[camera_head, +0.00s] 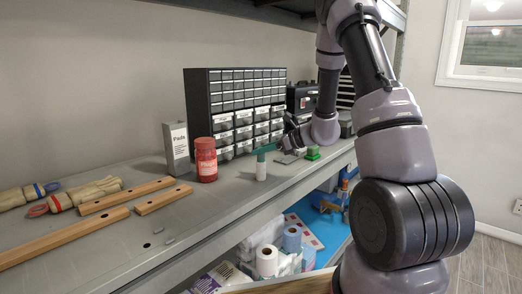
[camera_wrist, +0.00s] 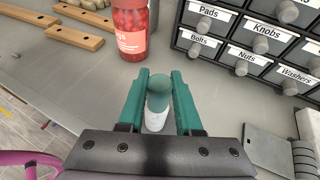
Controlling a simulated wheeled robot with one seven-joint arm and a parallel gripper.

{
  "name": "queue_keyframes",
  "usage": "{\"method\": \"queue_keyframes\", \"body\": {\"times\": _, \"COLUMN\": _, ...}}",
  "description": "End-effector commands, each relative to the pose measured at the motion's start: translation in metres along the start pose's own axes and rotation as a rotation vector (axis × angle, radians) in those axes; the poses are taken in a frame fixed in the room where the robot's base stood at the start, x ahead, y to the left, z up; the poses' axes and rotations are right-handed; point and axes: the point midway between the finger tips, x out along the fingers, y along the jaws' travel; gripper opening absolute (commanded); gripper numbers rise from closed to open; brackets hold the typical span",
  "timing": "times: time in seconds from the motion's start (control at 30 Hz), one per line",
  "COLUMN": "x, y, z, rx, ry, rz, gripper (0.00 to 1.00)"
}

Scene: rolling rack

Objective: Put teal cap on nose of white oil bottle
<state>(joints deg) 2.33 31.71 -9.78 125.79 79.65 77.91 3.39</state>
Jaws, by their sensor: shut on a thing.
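The white oil bottle (camera_head: 261,173) stands upright on the grey shelf, to the right of the red jar. The teal cap (camera_wrist: 159,84) is between the two teal fingers of my gripper (camera_wrist: 160,76), which is shut on it. In the wrist view the white bottle (camera_wrist: 156,121) shows just below the cap, in line with it. In the head view the teal cap (camera_head: 261,157) appears at the top of the bottle, with my gripper (camera_head: 264,149) at that height. The bottle's nose is hidden, so I cannot tell whether the cap is fully seated.
A red jar (camera_head: 206,160) and a grey box (camera_head: 176,148) stand to the left. A black drawer cabinet (camera_head: 216,106) is close behind. Wooden bars (camera_head: 126,195) lie at the left. Small grey and green items (camera_head: 312,153) lie to the right. The shelf's front edge is near.

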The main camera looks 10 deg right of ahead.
Motion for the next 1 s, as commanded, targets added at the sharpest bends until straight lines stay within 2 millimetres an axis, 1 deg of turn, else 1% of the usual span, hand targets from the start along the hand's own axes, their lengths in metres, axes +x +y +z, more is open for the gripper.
{"method": "queue_keyframes", "body": {"times": 0.03, "x": 0.001, "y": 0.000, "z": -0.001, "rx": 0.001, "ry": 0.000, "rz": 0.000, "gripper": 0.37}}
{"method": "queue_keyframes", "body": {"times": 0.07, "x": 0.001, "y": 0.000, "z": -0.001, "rx": 0.000, "ry": 0.000, "rz": 0.000, "gripper": 0.49}}
{"method": "queue_keyframes", "body": {"times": 0.1, "x": 0.000, "y": 0.000, "z": -0.001, "rx": 0.000, "ry": 0.000, "rz": 0.000, "gripper": 0.64}}
{"method": "queue_keyframes", "body": {"times": 0.43, "x": 0.000, "y": 0.000, "z": 0.000, "rx": 0.000, "ry": 0.000, "rz": 0.000, "gripper": 0.64}}
{"method": "queue_keyframes", "body": {"times": 0.53, "x": -0.006, "y": -0.001, "z": 0.003, "rx": 0.001, "ry": 0.000, "rz": -0.002, "gripper": 0.64}}
{"method": "queue_keyframes", "body": {"times": 0.67, "x": -0.028, "y": -0.002, "z": 0.003, "rx": 0.001, "ry": 0.000, "rz": -0.005, "gripper": 0.64}}
{"method": "queue_keyframes", "body": {"times": 0.9, "x": -0.081, "y": -0.001, "z": 0.003, "rx": 0.001, "ry": 0.000, "rz": -0.006, "gripper": 0.64}}
{"method": "queue_keyframes", "body": {"times": 1.0, "x": -0.098, "y": -0.001, "z": 0.002, "rx": 0.001, "ry": 0.000, "rz": -0.004, "gripper": 0.64}}
